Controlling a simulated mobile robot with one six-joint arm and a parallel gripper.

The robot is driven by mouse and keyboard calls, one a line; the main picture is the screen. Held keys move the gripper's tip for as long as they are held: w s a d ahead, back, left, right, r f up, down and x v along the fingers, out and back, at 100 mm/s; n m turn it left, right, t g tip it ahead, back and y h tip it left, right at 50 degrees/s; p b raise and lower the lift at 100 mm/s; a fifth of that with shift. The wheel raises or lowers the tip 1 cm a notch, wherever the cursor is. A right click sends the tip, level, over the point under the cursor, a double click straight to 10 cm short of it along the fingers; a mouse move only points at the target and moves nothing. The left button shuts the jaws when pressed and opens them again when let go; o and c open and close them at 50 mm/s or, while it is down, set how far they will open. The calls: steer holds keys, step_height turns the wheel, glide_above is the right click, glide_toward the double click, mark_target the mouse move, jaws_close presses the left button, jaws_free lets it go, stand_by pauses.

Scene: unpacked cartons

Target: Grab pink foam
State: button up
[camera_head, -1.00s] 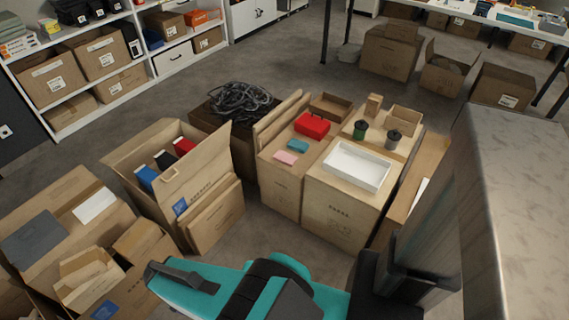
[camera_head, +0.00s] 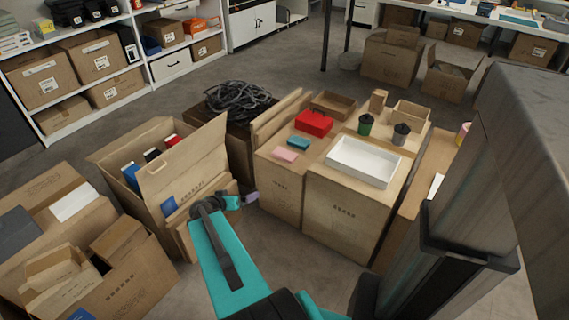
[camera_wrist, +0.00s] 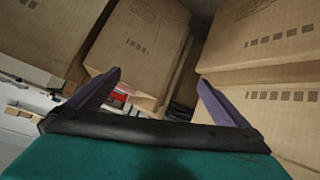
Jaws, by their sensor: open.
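The pink foam (camera_head: 285,154) is a small flat block on top of a closed carton (camera_head: 279,187), near its front left corner in the head view. A teal block (camera_head: 299,143) lies just behind it. My gripper (camera_head: 250,197) is in front and to the left of that carton, lower in the picture than the foam and apart from it. In the wrist view my gripper (camera_wrist: 160,97) shows two purple fingers spread wide with nothing between them. The pink foam does not show in the wrist view.
A red box (camera_head: 314,122), a white tray (camera_head: 363,162) and two lidded cups stand on the same carton group. An open carton (camera_head: 185,178) with upright flaps is close to my arm on the left. Bare floor lies in front.

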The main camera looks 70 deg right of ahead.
steer(key=s+d+r+m+h+b, duration=0.1)
steer(key=s+d+r+m+b, duration=0.1)
steer(key=d, duration=0.4)
steer(key=s+d+r+m+h+b, duration=0.1)
steer(key=s+d+r+h+b, duration=0.1)
steer(key=s+d, duration=0.4)
step_height(320, 180, up, 2)
steer(key=shift+d+m+h+b, duration=0.35)
steer(key=shift+d+b, duration=0.25)
steer(key=shift+b, duration=0.2)
steer(key=shift+d+f, duration=0.1)
steer(key=b, duration=0.4)
glide_toward(278, 159)
steer(key=shift+s+d+r, duration=0.25)
steer(key=shift+s+d, duration=0.1)
steer(key=shift+d, duration=0.45)
steer(key=shift+s+d+r, duration=0.25)
steer(key=shift+s+d, duration=0.15)
steer(key=shift+d, duration=0.35)
steer(key=shift+s+d+r, duration=0.3)
steer(key=shift+s+d, duration=0.05)
steer(key=shift+d, duration=0.45)
steer(key=shift+d, duration=0.1)
